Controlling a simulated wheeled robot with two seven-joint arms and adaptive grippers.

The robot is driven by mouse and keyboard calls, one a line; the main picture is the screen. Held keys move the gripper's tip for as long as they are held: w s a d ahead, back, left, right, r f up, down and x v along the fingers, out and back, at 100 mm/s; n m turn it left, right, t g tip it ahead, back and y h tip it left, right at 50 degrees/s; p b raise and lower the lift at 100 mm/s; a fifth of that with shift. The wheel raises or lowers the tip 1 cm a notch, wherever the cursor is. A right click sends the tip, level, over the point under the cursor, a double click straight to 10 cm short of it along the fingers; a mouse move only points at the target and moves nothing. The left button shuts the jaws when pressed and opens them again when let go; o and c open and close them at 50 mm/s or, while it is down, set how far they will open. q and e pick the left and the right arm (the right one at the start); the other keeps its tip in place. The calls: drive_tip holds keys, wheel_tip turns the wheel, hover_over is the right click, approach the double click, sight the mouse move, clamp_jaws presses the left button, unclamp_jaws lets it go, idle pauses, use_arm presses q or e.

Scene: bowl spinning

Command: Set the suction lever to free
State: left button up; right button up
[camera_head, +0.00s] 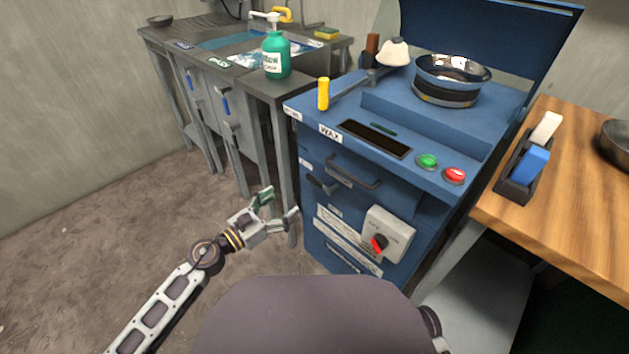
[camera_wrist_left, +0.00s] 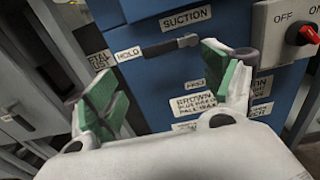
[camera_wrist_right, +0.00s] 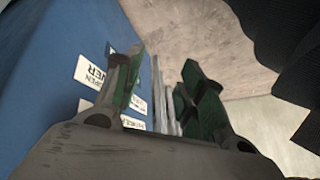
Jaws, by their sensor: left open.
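The suction lever (camera_wrist_left: 170,46) is a dark bar on the blue machine front, below the SUCTION label (camera_wrist_left: 186,19). It lies nearly level, with one end beside the HOLD label (camera_wrist_left: 127,54). A small label (camera_wrist_left: 196,86) below it is hard to read. In the head view the lever (camera_head: 323,186) is left of the drawer handle. My left gripper (camera_head: 280,206) is open and empty, in front of the machine's left side, apart from the lever. Its fingers (camera_wrist_left: 163,85) spread below the lever in its wrist view. My right gripper (camera_wrist_right: 160,92) shows only in its wrist view, open and empty.
A drawer handle (camera_head: 353,174) and a white switch box (camera_head: 388,235) with a red knob stick out of the front. A bowl (camera_head: 452,75) sits on the machine. A sink bench (camera_head: 215,60) stands left, a wooden table (camera_head: 560,205) right. The floor at left is clear.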

sight(313, 181)
use_arm(q)
drive_tip(key=shift+p+x, duration=0.35)
drive_tip(key=shift+x, duration=3.45)
drive_tip(key=x, duration=0.3)
drive_tip(key=shift+w+d, duration=0.15)
drive_tip(key=shift+x, duration=1.1)
use_arm(e)
drive_tip(key=shift+s+d+r, duration=0.15)
drive_tip(key=shift+s+r, duration=0.05)
drive_tip(key=shift+r, duration=0.15)
use_arm(q)
drive_tip(key=c, duration=1.5)
drive_tip(key=shift+o, duration=0.2)
use_arm(e)
drive_tip(key=shift+w+r, duration=0.35)
